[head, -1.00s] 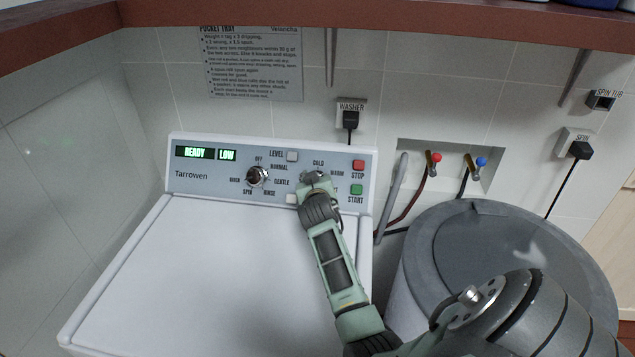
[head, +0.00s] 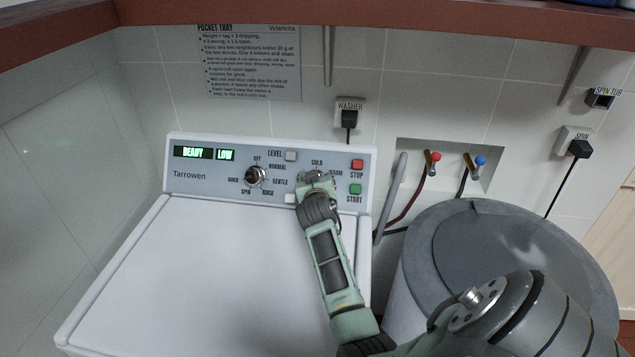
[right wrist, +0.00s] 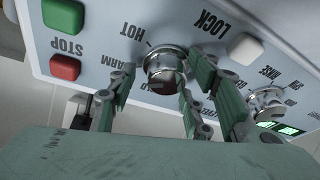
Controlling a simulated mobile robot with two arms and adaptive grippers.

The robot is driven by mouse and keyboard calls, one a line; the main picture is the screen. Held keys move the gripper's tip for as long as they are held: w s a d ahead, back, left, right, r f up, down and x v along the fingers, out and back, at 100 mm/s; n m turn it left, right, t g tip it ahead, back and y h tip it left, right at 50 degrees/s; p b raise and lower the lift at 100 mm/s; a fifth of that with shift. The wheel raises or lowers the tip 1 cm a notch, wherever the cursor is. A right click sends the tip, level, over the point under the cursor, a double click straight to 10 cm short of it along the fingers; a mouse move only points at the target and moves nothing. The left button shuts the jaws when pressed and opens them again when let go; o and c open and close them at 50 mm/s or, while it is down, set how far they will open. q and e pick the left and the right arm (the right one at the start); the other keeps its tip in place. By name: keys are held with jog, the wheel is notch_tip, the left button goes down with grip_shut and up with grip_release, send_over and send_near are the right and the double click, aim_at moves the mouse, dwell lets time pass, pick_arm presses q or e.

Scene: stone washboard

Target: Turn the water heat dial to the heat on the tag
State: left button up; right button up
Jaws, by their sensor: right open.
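The water heat dial (right wrist: 165,70) is a round silver knob on the washer's panel. In the right wrist view, which shows the panel upside down, HOT and part of WARM are readable beside it; the COLD lettering is mostly covered. In the head view my right gripper (head: 318,181) hides most of the dial, below the word COLD. I cannot make out the dial's pointer. No heat tag is recognisable. My left gripper is not in view.
The cycle knob (head: 255,176) is left of my gripper. Red STOP (head: 357,164) and green START (head: 355,189) buttons are close on the right. The LOCK button (right wrist: 244,48) is near my fingers. A grey spin tub (head: 490,245) stands right of the washer (head: 190,270).

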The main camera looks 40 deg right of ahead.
jog(key=v, duration=1.2)
dwell(0.3)
